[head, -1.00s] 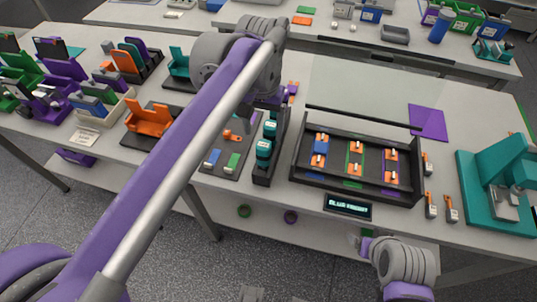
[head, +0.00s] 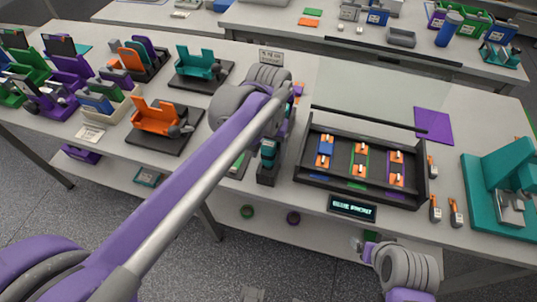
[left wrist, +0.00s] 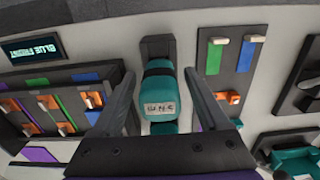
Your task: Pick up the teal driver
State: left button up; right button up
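The teal driver (head: 268,153) stands in a narrow black holder (head: 268,177) on the table. In the left wrist view the driver (left wrist: 161,92) shows teal with a dark band and a pale label, partly hidden at its lower end by my gripper's body. My left gripper (left wrist: 163,105) is open, with one finger on each side of the driver and gaps on both sides. In the head view my left arm hides most of that gripper and part of the holder. My right gripper (head: 368,248) is low at the front of the table; its fingers are too small to read.
Right of the holder is a black tray (head: 312,168) with orange, blue and green parts. A display (head: 352,207) stands in front of it. A dark board (left wrist: 216,140) with coloured pieces lies beside the holder. A teal fixture (head: 490,190) stands at far right.

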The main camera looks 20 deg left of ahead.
pick_arm(q)
grip_shut()
jog(key=shift+r, duration=0.15)
dwell(0.4)
